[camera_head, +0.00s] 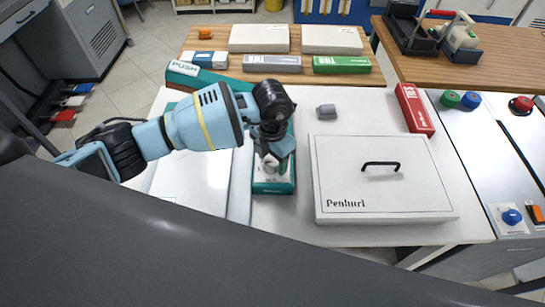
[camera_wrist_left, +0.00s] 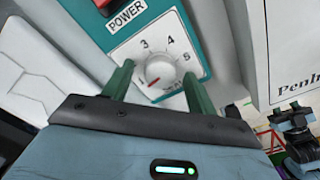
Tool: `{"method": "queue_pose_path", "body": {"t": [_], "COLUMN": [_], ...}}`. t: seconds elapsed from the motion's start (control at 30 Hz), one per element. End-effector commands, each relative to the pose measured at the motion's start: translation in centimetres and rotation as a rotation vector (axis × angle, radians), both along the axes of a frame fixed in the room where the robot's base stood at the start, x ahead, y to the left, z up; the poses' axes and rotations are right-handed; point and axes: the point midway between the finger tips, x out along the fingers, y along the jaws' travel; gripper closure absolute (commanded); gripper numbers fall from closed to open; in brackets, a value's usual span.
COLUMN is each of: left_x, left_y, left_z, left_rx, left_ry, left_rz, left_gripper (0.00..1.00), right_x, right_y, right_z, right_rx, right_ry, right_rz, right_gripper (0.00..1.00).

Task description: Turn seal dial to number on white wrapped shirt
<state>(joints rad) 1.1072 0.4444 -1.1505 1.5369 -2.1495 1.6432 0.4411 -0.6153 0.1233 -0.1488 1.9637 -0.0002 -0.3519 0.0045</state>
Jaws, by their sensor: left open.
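The seal dial (camera_wrist_left: 162,76) is a pale round knob on the teal sealer's white panel (camera_wrist_left: 143,32).
A white "Penhuri" box (camera_head: 385,205) with a black handle stands close to the right of the sealer. A small grey object (camera_head: 326,111) and a red box (camera_head: 414,108) sit behind. My other arm (camera_wrist_left: 298,135) partly shows at the lower right of the wrist view.

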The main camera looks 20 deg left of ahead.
Motion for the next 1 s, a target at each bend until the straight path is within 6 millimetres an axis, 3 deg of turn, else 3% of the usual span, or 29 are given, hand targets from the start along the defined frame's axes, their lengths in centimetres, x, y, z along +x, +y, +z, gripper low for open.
{"method": "queue_pose_path", "body": {"t": [0.23, 0.57, 1.0], "left_x": [0.01, 0.01, 0.04], "left_y": [-0.03, -0.03, -0.01], "left_z": [-0.05, -0.04, -0.02], "left_rx": [0.0, 0.0, 0.0], "left_ry": [-0.001, -0.001, -0.001], "left_rz": [0.0, 0.0, -0.095], "left_gripper": [0.42, 0.85, 0.87], "right_x": [0.06, 0.04, -0.1], "right_y": [0.1, 0.11, 0.1], "right_z": [0.12, 0.08, -0.11], "right_rx": [0.003, 0.003, 0.002], "right_ry": [-0.002, -0.001, 0.003], "right_rz": [-0.002, -0.001, -0.001], "right_gripper": [0.64, 0.64, 0.64]}}
